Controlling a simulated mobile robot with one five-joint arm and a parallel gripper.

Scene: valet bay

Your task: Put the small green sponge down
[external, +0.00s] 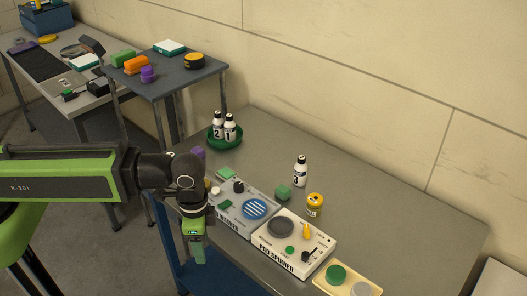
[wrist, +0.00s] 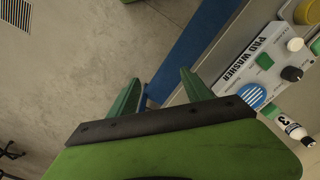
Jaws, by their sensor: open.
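My gripper (external: 198,256) hangs pointing down at the front edge of the near bench, left of the pad spinner. In the wrist view its two green fingers (wrist: 158,90) stand apart with nothing between them. A small green block (external: 284,192) rests on the bench behind the pad washer, near the bottle marked 3. A flatter green piece (external: 227,173) lies at the washer's back left. I cannot tell for certain which is the small green sponge. My gripper is apart from both.
The pad washer (external: 230,215) and pad spinner (external: 272,259) stand along the bench front. Bottle 3 (external: 300,171) and a yellow jar (external: 314,205) stand behind them. Two bottles sit in a green tray (external: 212,143).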

